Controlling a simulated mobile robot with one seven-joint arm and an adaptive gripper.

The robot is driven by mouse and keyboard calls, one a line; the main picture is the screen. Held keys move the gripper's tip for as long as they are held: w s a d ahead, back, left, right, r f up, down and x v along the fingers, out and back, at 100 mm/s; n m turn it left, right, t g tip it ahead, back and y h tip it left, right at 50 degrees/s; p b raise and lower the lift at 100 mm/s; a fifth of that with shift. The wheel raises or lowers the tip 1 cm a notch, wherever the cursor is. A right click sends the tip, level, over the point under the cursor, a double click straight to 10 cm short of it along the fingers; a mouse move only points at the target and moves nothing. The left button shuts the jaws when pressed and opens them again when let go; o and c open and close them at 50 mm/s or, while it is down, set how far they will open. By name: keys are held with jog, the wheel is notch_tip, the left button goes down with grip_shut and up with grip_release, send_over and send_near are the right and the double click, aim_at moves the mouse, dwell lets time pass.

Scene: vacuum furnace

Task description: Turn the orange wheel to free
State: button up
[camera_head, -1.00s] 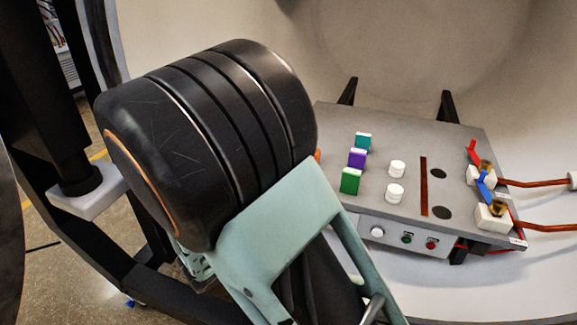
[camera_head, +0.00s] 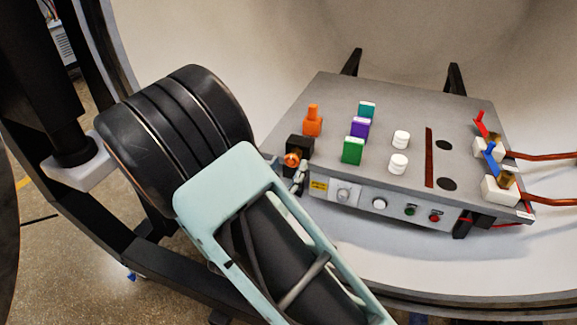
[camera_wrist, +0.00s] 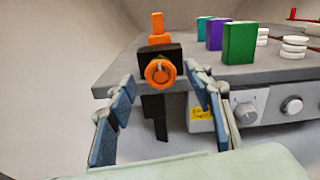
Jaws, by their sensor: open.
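The orange wheel (camera_wrist: 160,72) is a small round knob on the front of a black block at the left front edge of the grey table. In the head view the wheel (camera_head: 292,160) shows just beyond my arm. My gripper (camera_wrist: 163,88) is open, with its blue-padded fingers spread left and right of the wheel and below it. The wheel appears between the fingertips and nothing is held. In the head view my gripper (camera_head: 299,177) is mostly hidden behind my arm, with only a fingertip showing.
An orange block (camera_head: 313,122) stands behind the wheel. Green (camera_head: 352,150), purple (camera_head: 360,128) and teal blocks stand to its right, with white round stacks (camera_head: 399,163) beyond. A grey knob (camera_wrist: 246,112) and buttons line the front panel. The curved chamber wall surrounds the table.

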jog(key=shift+w+d, duration=0.25)
jog(key=shift+w, duration=0.35)
jog(key=c, duration=1.1)
jog(key=shift+c, duration=0.2)
